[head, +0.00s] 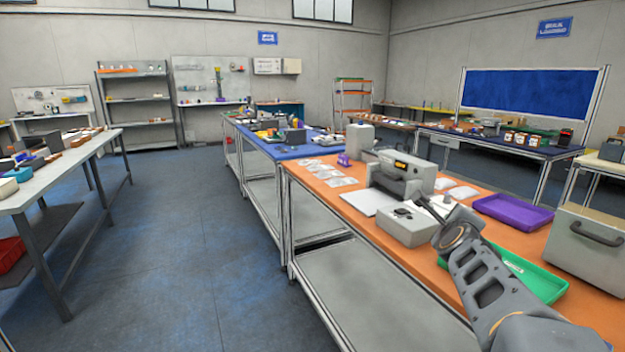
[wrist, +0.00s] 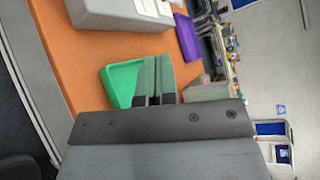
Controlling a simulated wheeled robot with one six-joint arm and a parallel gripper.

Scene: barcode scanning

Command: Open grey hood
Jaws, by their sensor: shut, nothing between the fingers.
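A grey desktop machine with a dark front panel (head: 402,176) stands on the orange bench, its upper cover looking closed. A low light grey box (head: 408,232) with a small black item on top sits in front of it. I cannot tell for sure which part is the grey hood; the machine's cover is the likeliest. My gripper (head: 424,204) is above the low box's right side, in front of the machine, and looks apart from it. In the wrist view my gripper's fingers (wrist: 157,58) are together and empty, over the green tray (wrist: 118,83).
The green tray also shows in the head view (head: 545,285), right of my arm. A purple tray (head: 512,212) lies behind it. A grey case with a handle (head: 590,243) stands at the right. White packets (head: 322,170) lie at the bench's left end. Floor left of the bench is clear.

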